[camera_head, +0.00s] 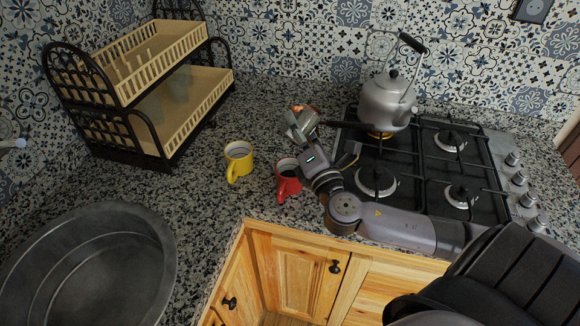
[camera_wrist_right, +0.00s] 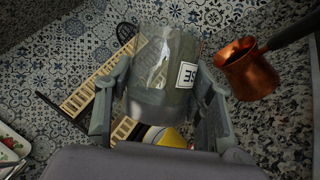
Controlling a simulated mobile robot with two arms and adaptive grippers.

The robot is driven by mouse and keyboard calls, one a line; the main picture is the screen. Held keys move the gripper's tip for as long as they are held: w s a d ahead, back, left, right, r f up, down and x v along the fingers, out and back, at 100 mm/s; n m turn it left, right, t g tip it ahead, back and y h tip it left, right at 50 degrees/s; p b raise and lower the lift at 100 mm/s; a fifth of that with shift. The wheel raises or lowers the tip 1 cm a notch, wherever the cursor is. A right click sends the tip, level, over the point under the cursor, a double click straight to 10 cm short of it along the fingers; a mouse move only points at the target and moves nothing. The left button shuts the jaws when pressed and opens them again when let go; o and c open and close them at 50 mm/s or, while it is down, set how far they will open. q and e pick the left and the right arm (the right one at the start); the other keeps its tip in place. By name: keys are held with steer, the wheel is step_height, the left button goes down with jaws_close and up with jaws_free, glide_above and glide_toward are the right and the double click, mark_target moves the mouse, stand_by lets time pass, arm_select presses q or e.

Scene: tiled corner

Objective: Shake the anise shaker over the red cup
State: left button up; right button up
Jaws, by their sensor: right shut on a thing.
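The red cup (camera_head: 288,181) stands on the granite counter with dark contents inside. My right gripper (camera_head: 299,124) is above the counter, just behind and slightly right of the red cup in the head view. In the right wrist view, my right gripper (camera_wrist_right: 160,105) is shut on a clear glass shaker (camera_wrist_right: 160,68), with a finger on each side. Its white label (camera_wrist_right: 187,75) shows only part of a word, ending in "SE". The shaker is hard to make out in the head view. My left gripper is out of view.
A yellow cup (camera_head: 238,160) stands left of the red cup. A copper pot (camera_wrist_right: 251,73) with a dark handle is close beside my right gripper. A kettle (camera_head: 386,102) sits on the gas stove (camera_head: 420,165). A dish rack (camera_head: 165,150) and metal basin (camera_head: 165,250) are left.

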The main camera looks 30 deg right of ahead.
step_height(320, 180, down, 4)
steer(key=b, duration=0.4)
steer(key=shift+f, duration=0.15)
steer(key=shift+r, duration=0.2)
steer(key=shift+r+p, duration=0.1)
steer(key=shift+p, duration=0.25)
steer(key=shift+r+p, duration=1.7)
steer(key=shift+r, duration=0.2)
